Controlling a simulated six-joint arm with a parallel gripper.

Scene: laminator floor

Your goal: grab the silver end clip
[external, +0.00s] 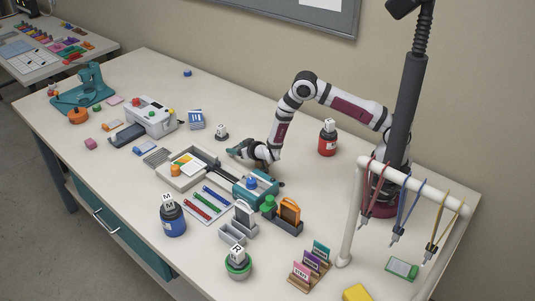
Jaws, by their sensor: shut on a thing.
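My gripper (240,152) is low over the middle of the bench, reaching to the left from my arm. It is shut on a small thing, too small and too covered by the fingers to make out. I cannot pick out the silver end clip with certainty anywhere in this view. A grey shallow tray (190,172) with coloured sheets lies left of and in front of my gripper.
A teal device (254,189) stands in front of my gripper, and a small dark-based stand (221,134) is behind it to the left. A red bottle (327,141) stands to the right.

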